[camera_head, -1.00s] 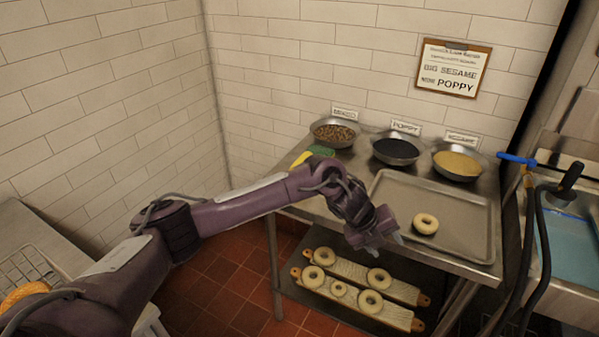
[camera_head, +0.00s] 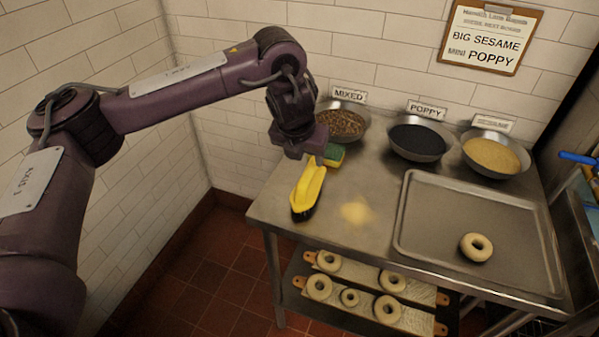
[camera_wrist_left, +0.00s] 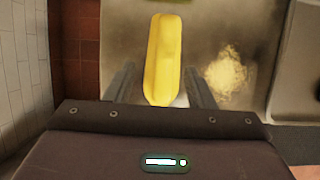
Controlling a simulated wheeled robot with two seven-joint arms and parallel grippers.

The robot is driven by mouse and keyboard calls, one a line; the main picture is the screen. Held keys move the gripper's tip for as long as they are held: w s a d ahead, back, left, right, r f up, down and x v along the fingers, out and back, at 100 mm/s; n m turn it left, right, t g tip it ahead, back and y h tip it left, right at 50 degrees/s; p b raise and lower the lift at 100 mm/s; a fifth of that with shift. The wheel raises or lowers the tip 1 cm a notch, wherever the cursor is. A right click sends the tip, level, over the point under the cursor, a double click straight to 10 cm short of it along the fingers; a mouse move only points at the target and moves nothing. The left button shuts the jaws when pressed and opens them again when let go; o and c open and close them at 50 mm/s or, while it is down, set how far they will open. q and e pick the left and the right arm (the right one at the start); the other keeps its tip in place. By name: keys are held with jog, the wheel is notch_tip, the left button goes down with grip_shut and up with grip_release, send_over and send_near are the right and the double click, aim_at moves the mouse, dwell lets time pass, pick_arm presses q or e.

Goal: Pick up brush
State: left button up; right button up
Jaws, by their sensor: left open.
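The brush (camera_head: 309,188) has a yellow handle and dark bristles. It lies near the left edge of the steel table (camera_head: 365,190). In the left wrist view the yellow brush (camera_wrist_left: 162,58) points away from the gripper, with its near end between the two fingers. My left gripper (camera_head: 312,158) is above the far part of the brush, pointing down. The left wrist view shows its fingers (camera_wrist_left: 160,88) apart, one on each side of the brush, with gaps. Whether they are at the brush's height I cannot tell. My right gripper is not in view.
A green and yellow sponge (camera_head: 335,155) lies just behind the brush. Bowls of mixed topping (camera_head: 341,122), poppy (camera_head: 418,140) and sesame (camera_head: 492,155) line the back. A tray (camera_head: 430,225) with one bagel (camera_head: 476,247) is at right. Pale crumbs (camera_head: 357,213) lie beside the brush.

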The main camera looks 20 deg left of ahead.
aim_at(309, 171)
pick_arm(q)
jog(key=shift+d+f, duration=0.45)
jog(key=shift+f, duration=0.35)
notch_tip(309, 171, down, 2)
jog(key=shift+f+p, duration=0.15)
jog(key=shift+p, duration=0.35)
jog(key=shift+x, duration=1.5)
jog(key=shift+a, duration=0.1)
jog(key=c, duration=0.8)
jog(key=shift+c, duration=1.3)
grip_shut()
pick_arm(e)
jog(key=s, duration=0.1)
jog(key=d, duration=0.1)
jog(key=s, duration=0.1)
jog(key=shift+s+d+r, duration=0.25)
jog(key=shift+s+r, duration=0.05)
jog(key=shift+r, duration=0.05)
